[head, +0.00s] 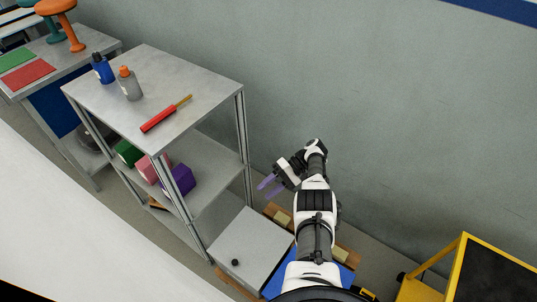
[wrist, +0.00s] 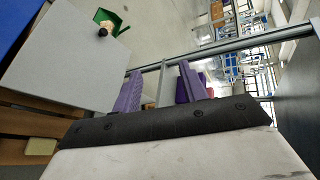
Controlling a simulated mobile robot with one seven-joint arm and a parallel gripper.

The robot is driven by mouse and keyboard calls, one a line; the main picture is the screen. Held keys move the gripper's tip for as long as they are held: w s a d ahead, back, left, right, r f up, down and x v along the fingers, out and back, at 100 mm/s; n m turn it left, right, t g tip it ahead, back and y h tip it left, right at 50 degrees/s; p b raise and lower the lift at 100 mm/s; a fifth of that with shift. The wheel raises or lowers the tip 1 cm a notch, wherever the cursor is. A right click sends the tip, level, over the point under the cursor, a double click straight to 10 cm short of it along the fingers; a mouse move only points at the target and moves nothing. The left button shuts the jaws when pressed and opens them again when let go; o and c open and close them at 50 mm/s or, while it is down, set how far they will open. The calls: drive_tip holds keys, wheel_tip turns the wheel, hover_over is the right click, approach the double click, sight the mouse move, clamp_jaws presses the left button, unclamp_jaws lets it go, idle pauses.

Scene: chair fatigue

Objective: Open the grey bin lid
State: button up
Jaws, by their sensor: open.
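The grey lid (head: 258,240) is a flat square panel with a small dark round knob (head: 235,262). It lies low beside the shelf rack, at bottom centre of the head view, and looks closed. In the wrist view the lid (wrist: 75,60) fills the upper left, with its knob (wrist: 103,32) near the far corner. Blue bin surface (head: 340,272) shows to the right of the lid, partly behind my arm. My gripper (head: 270,183), with purple fingers, is above and behind the lid, apart from it. In the wrist view my gripper (wrist: 160,86) is open, with no object held.
A grey metal rack (head: 185,90) stands left of the lid, with bottles and a red-handled tool on top and coloured boxes below. Its near post is close to the lid. A wooden pallet (head: 347,256) lies underneath. A yellow-framed cart (head: 450,270) stands right. A wall is behind.

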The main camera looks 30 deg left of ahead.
wheel_tip(320, 180, up, 16)
drive_tip(key=p, duration=0.4)
drive_tip(key=shift+f, duration=0.2)
idle(0.7)
